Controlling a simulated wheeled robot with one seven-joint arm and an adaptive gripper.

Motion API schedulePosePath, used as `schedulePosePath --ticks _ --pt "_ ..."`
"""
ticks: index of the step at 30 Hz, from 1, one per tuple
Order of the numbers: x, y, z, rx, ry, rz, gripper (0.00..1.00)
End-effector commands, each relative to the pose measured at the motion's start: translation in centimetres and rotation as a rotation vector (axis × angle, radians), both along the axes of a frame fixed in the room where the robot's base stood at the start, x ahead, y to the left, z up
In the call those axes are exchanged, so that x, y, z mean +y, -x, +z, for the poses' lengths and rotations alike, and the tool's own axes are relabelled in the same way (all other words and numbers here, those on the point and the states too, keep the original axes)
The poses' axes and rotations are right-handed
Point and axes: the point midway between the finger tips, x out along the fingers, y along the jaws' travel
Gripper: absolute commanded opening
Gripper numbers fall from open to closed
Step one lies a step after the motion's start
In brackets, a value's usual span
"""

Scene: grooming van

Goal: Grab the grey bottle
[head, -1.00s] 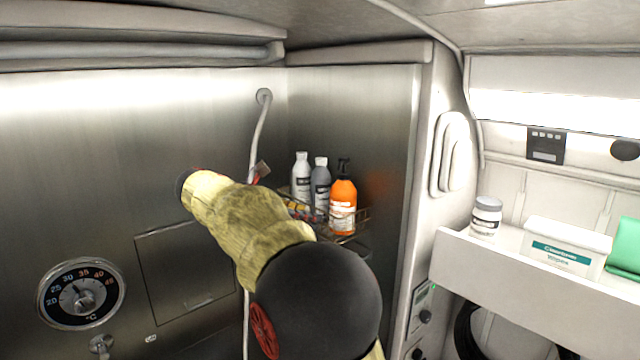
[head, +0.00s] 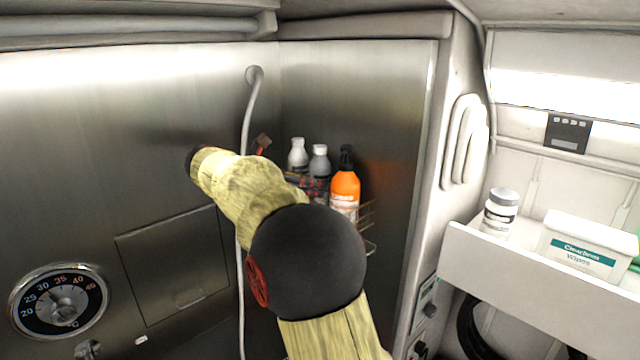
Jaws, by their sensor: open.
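The grey bottle (head: 319,165) stands in a wire corner basket (head: 366,212), between a white bottle (head: 298,155) and an orange bottle. My gripper (head: 291,166) is open, mostly hidden behind my arm. One dark red finger shows left of the white bottle, and other gripper parts are in front of the bottles. I cannot tell whether it touches any bottle.
The orange bottle (head: 345,189) with a black top stands close on the right of the grey one. A hose (head: 245,130) hangs on the steel wall to the left. A white shelf (head: 510,262) at right holds a white jar (head: 499,212) and a wipes box (head: 585,246).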

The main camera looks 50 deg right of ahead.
Motion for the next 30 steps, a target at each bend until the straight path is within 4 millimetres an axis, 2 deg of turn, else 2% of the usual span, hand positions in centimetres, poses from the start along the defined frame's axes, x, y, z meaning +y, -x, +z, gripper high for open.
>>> schedulePosePath --ticks 3,7,17,30 --pt "-1.8 0.5 -0.4 0.003 -0.001 -0.002 0.49" --pt "-3.2 0.8 -1.1 0.0 -0.001 -0.002 0.49" --pt "-3.7 0.9 -1.5 0.0 -0.001 0.0 0.49" --pt "-3.7 0.9 -1.5 0.0 -0.001 0.0 0.24"
